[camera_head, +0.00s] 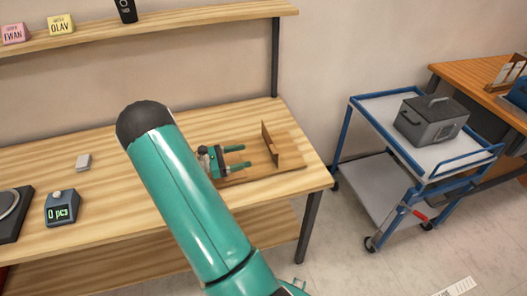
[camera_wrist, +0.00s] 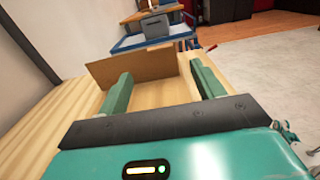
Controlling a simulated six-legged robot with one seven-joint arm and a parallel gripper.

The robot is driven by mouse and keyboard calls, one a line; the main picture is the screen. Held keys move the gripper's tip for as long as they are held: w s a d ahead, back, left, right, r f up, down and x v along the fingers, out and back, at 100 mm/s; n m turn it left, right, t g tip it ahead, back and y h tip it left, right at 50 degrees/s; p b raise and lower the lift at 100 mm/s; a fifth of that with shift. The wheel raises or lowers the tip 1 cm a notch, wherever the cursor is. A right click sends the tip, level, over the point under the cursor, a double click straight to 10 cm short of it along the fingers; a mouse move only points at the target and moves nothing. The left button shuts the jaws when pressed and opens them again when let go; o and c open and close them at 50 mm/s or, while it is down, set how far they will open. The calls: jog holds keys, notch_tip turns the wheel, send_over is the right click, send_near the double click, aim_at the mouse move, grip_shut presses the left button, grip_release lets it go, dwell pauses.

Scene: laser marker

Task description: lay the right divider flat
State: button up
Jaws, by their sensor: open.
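A brown divider (camera_head: 270,143) stands upright on a flat wooden board (camera_head: 287,166) near the right end of the workbench. It also stands upright ahead of my fingers in the wrist view (camera_wrist: 132,69). My gripper (camera_head: 240,157) is low over the board, to the left of the divider, with its two green fingers pointing at it. The fingers are apart with nothing between them, as the wrist view (camera_wrist: 160,87) shows. The fingertips are close to the divider's face; I cannot tell if they touch it. My arm hides the left part of the board.
The workbench (camera_head: 120,200) ends just right of the board. A blue cart (camera_head: 375,115) with a grey box (camera_head: 432,120) stands beyond that end. A shelf (camera_head: 170,24) runs above.

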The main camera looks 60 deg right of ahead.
jog(key=x, duration=0.9)
jog(key=shift+d+f, duration=0.1)
jog(key=c, duration=1.4)
